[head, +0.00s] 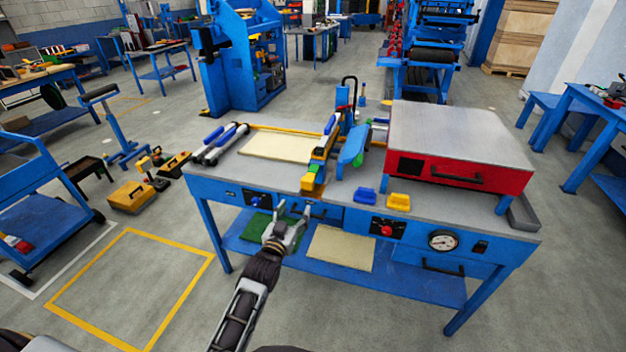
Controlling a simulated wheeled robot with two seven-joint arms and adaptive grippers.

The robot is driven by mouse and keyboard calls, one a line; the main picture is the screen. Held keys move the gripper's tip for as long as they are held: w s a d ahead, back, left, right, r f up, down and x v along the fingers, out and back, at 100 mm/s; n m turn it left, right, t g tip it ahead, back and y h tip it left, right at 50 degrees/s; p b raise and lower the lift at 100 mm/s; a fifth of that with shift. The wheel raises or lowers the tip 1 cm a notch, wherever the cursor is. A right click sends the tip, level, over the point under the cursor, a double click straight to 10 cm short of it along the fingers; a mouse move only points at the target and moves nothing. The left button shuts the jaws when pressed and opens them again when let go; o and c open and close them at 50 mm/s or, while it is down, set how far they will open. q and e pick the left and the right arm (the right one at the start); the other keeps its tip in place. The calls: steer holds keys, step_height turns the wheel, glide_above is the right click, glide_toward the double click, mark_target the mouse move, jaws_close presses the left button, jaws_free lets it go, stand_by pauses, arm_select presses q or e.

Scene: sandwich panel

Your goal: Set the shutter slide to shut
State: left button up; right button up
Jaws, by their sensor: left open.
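My left gripper (292,213) is open and empty, in front of the blue workbench's front edge, near a drawer handle (313,211). No part is clearly recognisable as the shutter slide. Small black control plates sit on the bench's front: one at the left (257,199), partly beside my gripper, and one with a red knob (388,228) to the right. A red box (460,160) with a grey lid stands on the bench; its front has a dark square panel (410,166) and a black handle (458,178). My right gripper is not in view.
The bench top (275,180) carries rollers (220,143), a cream sheet (280,146), a blue and yellow press (330,150), and blue (364,195) and yellow (398,201) blocks. A gauge (443,240) is on the front.

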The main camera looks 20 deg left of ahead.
arm_select(q)
step_height(320, 180, up, 2)
glide_toward(306, 183)
steer(key=shift+w, duration=1.45)
steer(key=shift+w+d+f+t, duration=0.1)
steer(key=shift+w+t, duration=0.05)
steer(key=shift+w, duration=0.35)
steer(key=shift+w+f+t, duration=0.1)
steer(key=shift+w+t, duration=0.05)
steer(key=shift+w, duration=1.95)
steer(key=shift+w+d, duration=0.1)
steer(key=shift+w, duration=1.6)
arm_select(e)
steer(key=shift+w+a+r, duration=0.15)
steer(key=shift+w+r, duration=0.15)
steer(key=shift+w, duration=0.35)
